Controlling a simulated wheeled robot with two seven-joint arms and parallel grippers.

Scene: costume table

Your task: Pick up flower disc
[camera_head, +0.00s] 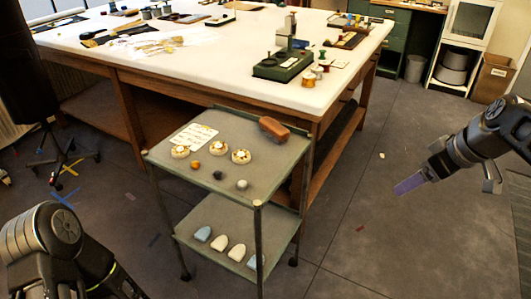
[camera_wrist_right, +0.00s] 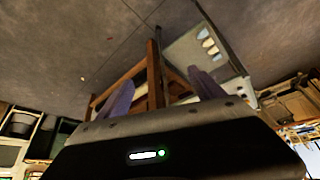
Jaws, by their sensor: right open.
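Three round cream discs with decorated tops sit in a row on the upper shelf of a grey-green trolley (camera_head: 220,181): a left disc (camera_head: 180,152), a middle disc (camera_head: 205,148) and a right disc (camera_head: 241,156). They are too small to tell exactly which pattern is a flower. My right gripper (camera_head: 409,184) is in the air over the floor, well to the right of the trolley. In the right wrist view its two purple fingers (camera_wrist_right: 163,92) are spread with nothing between them. My left arm shows at the lower left, but its gripper is out of view.
The trolley's upper shelf also holds a brown block (camera_head: 274,128), a patterned card (camera_head: 194,136) and several small balls. The lower shelf holds several pale rounded pieces (camera_head: 220,242). A large white-topped table (camera_head: 200,65) stands behind. Floor right of the trolley is mostly clear.

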